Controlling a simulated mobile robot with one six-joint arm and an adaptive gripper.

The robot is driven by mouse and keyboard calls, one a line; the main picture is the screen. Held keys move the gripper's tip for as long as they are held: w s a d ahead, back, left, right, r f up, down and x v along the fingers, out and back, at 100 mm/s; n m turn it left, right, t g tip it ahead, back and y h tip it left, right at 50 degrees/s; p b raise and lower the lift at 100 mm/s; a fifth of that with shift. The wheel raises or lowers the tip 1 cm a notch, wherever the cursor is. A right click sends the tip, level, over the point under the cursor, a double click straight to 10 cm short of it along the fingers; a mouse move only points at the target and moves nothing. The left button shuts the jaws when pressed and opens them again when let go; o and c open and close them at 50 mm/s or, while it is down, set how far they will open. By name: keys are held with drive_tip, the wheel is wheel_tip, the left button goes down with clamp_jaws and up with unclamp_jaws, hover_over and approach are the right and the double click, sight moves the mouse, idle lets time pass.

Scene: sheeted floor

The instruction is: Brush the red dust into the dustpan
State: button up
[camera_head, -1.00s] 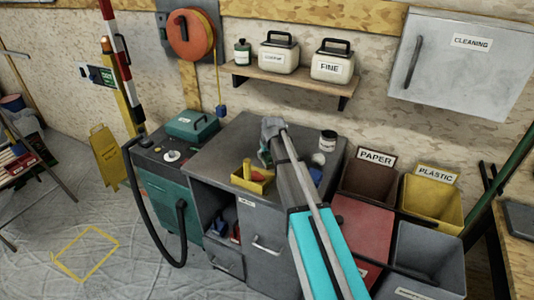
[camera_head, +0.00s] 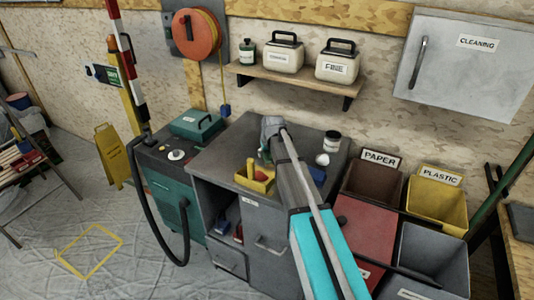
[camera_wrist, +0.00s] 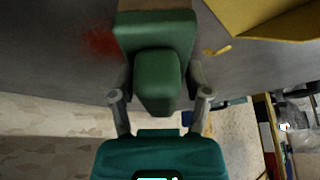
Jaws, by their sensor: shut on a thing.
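My gripper (camera_wrist: 160,97) is shut on the green block-shaped handle of a brush (camera_wrist: 155,35), with one finger on each side. The brush is over the grey cabinet top, and its far end is cut off by the frame edge. Red dust (camera_wrist: 100,42) lies as a faint patch on that top, beside the brush at left in the wrist view. In the head view my arm covers that area. A yellow tray-like thing (camera_head: 255,182) stands on the top's left front and also shows in the wrist view (camera_wrist: 265,15). I cannot tell whether it is the dustpan.
A blue thing (camera_head: 317,174) sits partly hidden beside my arm. A dark jar (camera_head: 331,141) and a small white item (camera_head: 322,159) are at the back right. A small yellow piece (camera_wrist: 222,50) lies near the tray. Brown (camera_head: 375,185) and yellow (camera_head: 438,205) bins stand right of the cabinet.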

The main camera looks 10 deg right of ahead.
drive_tip(key=shift+w, duration=0.1)
drive_tip(key=shift+w+d, duration=0.6)
drive_tip(key=shift+w, duration=0.2)
drive_tip(key=shift+w+d, duration=0.55)
drive_tip(key=shift+w, duration=0.25)
drive_tip(key=shift+w+d, duration=0.6)
drive_tip(key=shift+w, duration=0.15)
drive_tip(key=shift+w+d, duration=0.55)
drive_tip(key=shift+w, duration=0.2)
wheel_tip(320, 180, up, 6)
drive_tip(key=p, duration=0.6)
wheel_tip(320, 180, up, 3)
drive_tip(key=p, duration=0.3)
drive_tip(key=shift+f, duration=0.1)
